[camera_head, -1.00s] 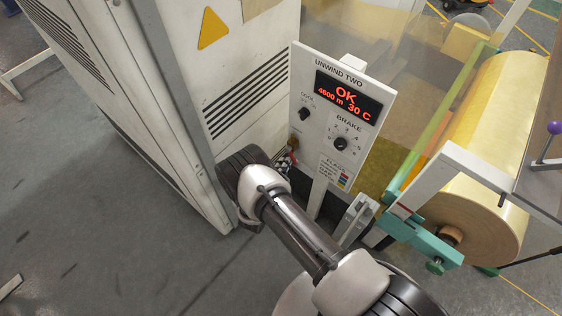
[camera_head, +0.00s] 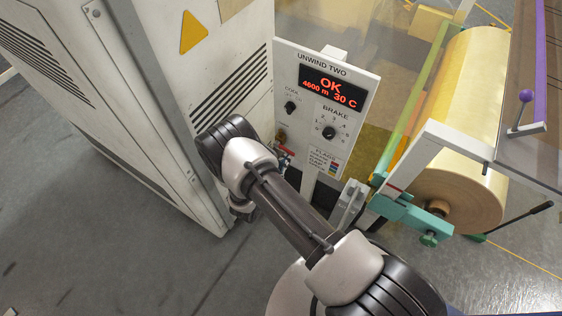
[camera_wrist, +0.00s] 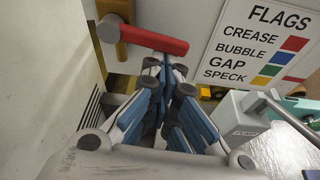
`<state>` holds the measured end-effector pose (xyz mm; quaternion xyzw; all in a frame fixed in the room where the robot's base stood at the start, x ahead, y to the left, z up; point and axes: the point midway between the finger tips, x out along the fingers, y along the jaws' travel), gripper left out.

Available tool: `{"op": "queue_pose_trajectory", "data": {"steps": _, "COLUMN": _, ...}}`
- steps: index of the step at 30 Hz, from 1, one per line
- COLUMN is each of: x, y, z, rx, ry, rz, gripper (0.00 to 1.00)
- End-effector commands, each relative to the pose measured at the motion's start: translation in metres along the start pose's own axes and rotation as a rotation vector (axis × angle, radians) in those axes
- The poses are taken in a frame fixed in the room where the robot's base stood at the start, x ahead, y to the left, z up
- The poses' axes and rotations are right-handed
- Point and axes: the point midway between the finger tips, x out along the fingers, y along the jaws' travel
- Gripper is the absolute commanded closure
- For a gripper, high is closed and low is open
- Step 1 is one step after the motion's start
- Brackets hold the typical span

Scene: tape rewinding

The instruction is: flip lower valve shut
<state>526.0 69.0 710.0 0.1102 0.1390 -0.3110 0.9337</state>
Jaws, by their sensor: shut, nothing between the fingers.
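A valve with a brass body (camera_wrist: 110,28) and a red lever (camera_wrist: 153,39) shows at the top of the wrist view. The lever points right and slightly down from the body. My gripper (camera_wrist: 166,66) is shut and empty, its fingertips just below the lever; I cannot tell whether they touch it. In the head view, my gripper (camera_head: 284,153) is mostly hidden behind my wrist. A brass fitting (camera_head: 281,135) shows just above it, under the COOL knob. I cannot make out a second valve clearly.
The UNWIND TWO panel (camera_head: 313,130) stands beside a white cabinet (camera_head: 205,115). A flags label (camera_wrist: 265,45) lies right of the lever. A grey box with a handle (camera_wrist: 240,115) stands below it. A yellow film roll (camera_head: 470,110) is at right.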

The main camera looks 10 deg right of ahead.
Motion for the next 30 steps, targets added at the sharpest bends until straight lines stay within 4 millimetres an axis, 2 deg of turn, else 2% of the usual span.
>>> {"op": "queue_pose_trajectory", "data": {"steps": 12, "x": -0.0031, "y": -0.0035, "z": 0.0084, "rx": -0.037, "ry": 0.0, "rz": -0.012, "gripper": 1.0}}
{"op": "queue_pose_trajectory", "data": {"steps": 30, "x": -0.0031, "y": -0.0035, "z": 0.0077, "rx": -0.036, "ry": 0.0, "rz": -0.012, "gripper": 1.0}}
